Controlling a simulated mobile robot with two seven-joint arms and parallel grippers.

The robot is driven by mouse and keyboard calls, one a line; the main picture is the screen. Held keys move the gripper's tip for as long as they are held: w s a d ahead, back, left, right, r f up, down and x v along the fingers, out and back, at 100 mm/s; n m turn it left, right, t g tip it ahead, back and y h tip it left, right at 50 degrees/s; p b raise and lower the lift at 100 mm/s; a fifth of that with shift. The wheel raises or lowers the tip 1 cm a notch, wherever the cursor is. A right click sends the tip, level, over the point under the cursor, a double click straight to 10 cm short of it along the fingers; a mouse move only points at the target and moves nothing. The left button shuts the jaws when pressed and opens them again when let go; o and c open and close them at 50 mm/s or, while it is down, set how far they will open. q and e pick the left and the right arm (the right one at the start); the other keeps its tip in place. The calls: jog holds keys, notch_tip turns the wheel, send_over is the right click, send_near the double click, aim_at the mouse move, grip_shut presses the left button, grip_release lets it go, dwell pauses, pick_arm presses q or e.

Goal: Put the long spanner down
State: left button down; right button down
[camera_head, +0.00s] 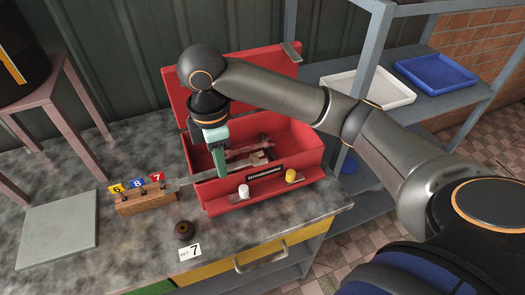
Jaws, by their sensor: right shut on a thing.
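My right gripper (220,172) reaches down over the left part of the open red toolbox (312,160). It is shut on the long spanner (200,177), a grey bar. The spanner lies nearly level across the box's left front area, its left end sticking out past the box towards a wooden block. Its jaw end seems to be inside the box. I cannot tell whether the spanner touches the box. My left gripper is not in view.
The wooden block (132,205) carries tags 6, 8 and 7. A grey plate (57,236), a dark round piece (184,229) and a "7" card (190,251) lie on the worktop. Another tool (249,147) is in the box. Shelves with white (372,90) and blue trays (436,73) stand right.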

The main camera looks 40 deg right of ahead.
jog(key=w+d+f, duration=0.1)
jog(key=d+f, duration=0.2)
jog(key=d, duration=0.1)
jog(key=w+d+f, duration=0.2)
jog(key=d+f, duration=0.1)
jog(key=d, duration=0.1)
jog(key=w+d+f, duration=0.1)
jog(key=d+f, duration=0.2)
jog(key=d, duration=0.1)
jog(key=shift+w+d+f, duration=0.3)
jog(key=shift+w+d, duration=0.1)
jog(key=shift+w+d+f, duration=0.1)
jog(key=shift+d+f, duration=0.05)
jog(key=shift+f, duration=1.55)
jog(key=shift+f, duration=0.15)
jog(key=c, duration=0.8)
grip_release()
jog(key=shift+o, duration=0.2)
notch_tip(320, 180, up, 12)
jog(key=shift+r, duration=0.2)
